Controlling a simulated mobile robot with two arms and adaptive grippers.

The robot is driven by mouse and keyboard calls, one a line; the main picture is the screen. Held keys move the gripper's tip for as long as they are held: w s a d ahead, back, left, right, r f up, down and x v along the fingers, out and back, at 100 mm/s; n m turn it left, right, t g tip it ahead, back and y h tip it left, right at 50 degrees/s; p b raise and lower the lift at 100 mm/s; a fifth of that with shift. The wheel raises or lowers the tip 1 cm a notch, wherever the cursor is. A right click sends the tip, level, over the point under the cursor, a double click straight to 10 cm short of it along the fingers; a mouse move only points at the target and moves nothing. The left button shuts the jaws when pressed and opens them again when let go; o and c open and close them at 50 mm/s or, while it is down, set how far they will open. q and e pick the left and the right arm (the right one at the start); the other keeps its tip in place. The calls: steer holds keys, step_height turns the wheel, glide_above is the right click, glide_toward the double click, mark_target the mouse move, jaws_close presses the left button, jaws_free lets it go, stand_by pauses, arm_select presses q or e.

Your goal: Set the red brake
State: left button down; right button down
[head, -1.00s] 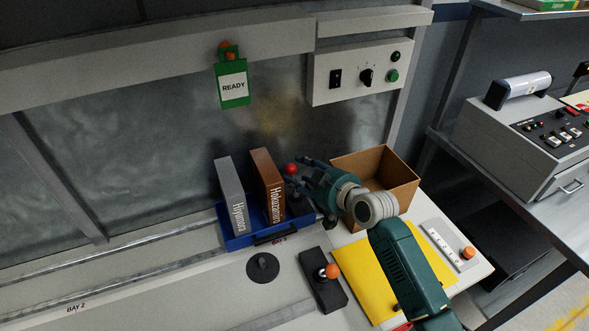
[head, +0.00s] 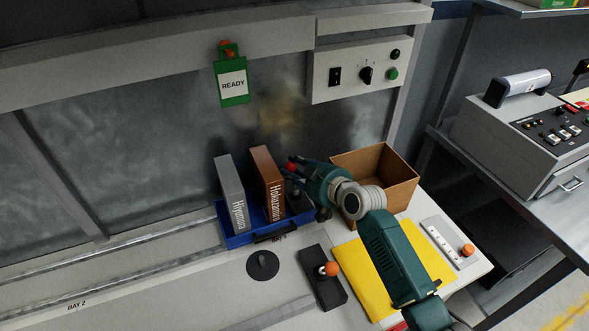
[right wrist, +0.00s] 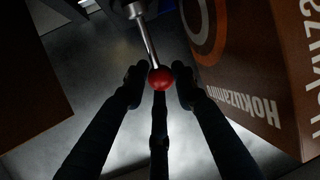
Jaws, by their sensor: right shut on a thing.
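The red brake is a lever with a red ball knob (head: 291,166) on a metal rod, behind and right of the brown box on the bench. The knob (right wrist: 160,78) shows between the dark fingers in the right wrist view, its rod running up to a mount at the top. My right gripper (head: 296,170) reaches in from the right, with its fingers around the knob, shut on it. The lever's base is mostly hidden behind the gripper and the brown box in the head view. My left gripper is not in view.
A brown box (head: 266,182) and a grey box (head: 230,190) stand in a blue tray (head: 236,240), close left of the gripper. An open cardboard box (head: 402,190) is close right. An orange-knobbed lever (head: 325,285) and yellow sheet (head: 350,262) lie nearer.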

steer(key=shift+s+d+f+t+y+b, duration=0.25)
steer(key=shift+s+f+t+b, duration=0.2)
steer(key=shift+b, duration=1.3)
steer(key=shift+s+d+f+t+y+b, duration=0.1)
steer(key=shift+s+f+t+y+b, duration=0.25)
steer(key=shift+b, duration=1.35)
steer(key=b, duration=0.1)
steer(key=s+t+b, duration=0.1)
steer(key=t+y+b, duration=0.1)
steer(key=b, duration=0.1)
steer(key=shift+s+d+r+n, duration=0.3)
steer(key=shift+s+n, duration=0.05)
steer(key=shift+n, duration=0.05)
steer(key=shift+s+d, duration=0.1)
steer(key=shift+s, duration=0.2)
steer(key=shift+s+d+f, duration=0.1)
steer(key=shift+s+d, duration=0.1)
steer(key=shift+s, duration=0.3)
steer(key=shift+s+d+f+p, duration=0.2)
steer(key=shift+s+f+p, duration=0.1)
steer(key=shift+s, duration=0.15)
steer(key=shift+s+d+f+p, duration=0.15)
steer(key=shift+s+f, duration=0.15)
steer(key=shift+s, duration=0.2)
steer(key=c, duration=1.5)
jaws_free()
steer(key=shift+o, duration=0.3)
steer(key=shift+w+a, duration=0.1)
steer(key=shift+w, duration=0.15)
steer(key=shift+r, duration=0.2)
